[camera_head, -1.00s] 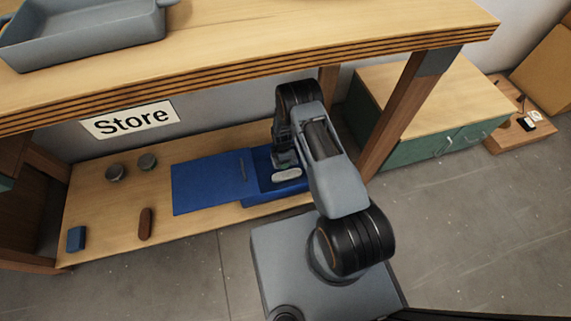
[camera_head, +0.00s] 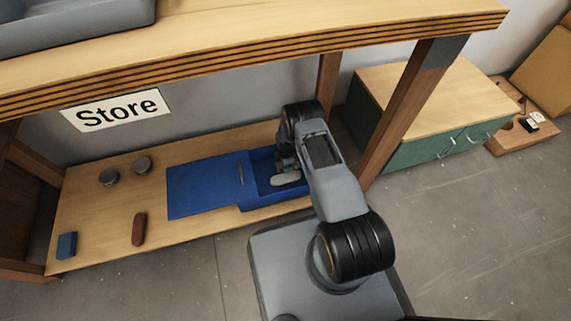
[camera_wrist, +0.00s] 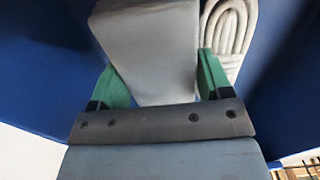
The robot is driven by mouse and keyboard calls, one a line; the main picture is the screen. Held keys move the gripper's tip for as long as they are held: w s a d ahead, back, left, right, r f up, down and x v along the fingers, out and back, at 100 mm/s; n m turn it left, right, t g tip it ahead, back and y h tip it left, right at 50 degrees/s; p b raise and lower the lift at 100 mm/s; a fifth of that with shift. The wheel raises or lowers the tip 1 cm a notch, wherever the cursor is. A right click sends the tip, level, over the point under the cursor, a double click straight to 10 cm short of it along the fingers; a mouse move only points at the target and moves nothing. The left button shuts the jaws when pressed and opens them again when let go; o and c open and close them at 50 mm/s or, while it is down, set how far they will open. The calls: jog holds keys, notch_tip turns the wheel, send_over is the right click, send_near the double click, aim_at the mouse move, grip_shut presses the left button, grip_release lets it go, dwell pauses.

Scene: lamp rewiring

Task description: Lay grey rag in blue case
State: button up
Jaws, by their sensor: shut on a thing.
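The blue case (camera_head: 253,204) lies open on the low shelf, its lid (camera_head: 205,186) flat to the left. My gripper (camera_head: 285,164) is inside or just over the case's right part. In the wrist view my gripper (camera_wrist: 155,84) has its green fingers shut on the grey rag (camera_wrist: 150,50), which looks like a folded block. Blue case walls (camera_wrist: 50,70) show on both sides of it. Whether the rag touches the case floor cannot be told. In the head view the rag is mostly hidden by my arm.
A pale coiled cord (camera_wrist: 230,32) lies in the case close beside the rag. The wooden bench top (camera_head: 250,45) overhangs the shelf.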

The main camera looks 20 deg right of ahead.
jog(key=o, duration=0.7)
jog(key=shift+s+f, duration=0.2)
jog(key=shift+f, duration=0.05)
jog(key=shift+o, duration=1)
jog(key=shift+s+f, duration=0.1)
jog(key=shift+s, duration=0.05)
notch_tip(320, 180, up, 12)
jog(key=p, duration=0.4)
jog(key=shift+w+r+p, duration=0.2)
jog(key=shift+w+p, duration=0.05)
jog(key=shift+p, duration=0.1)
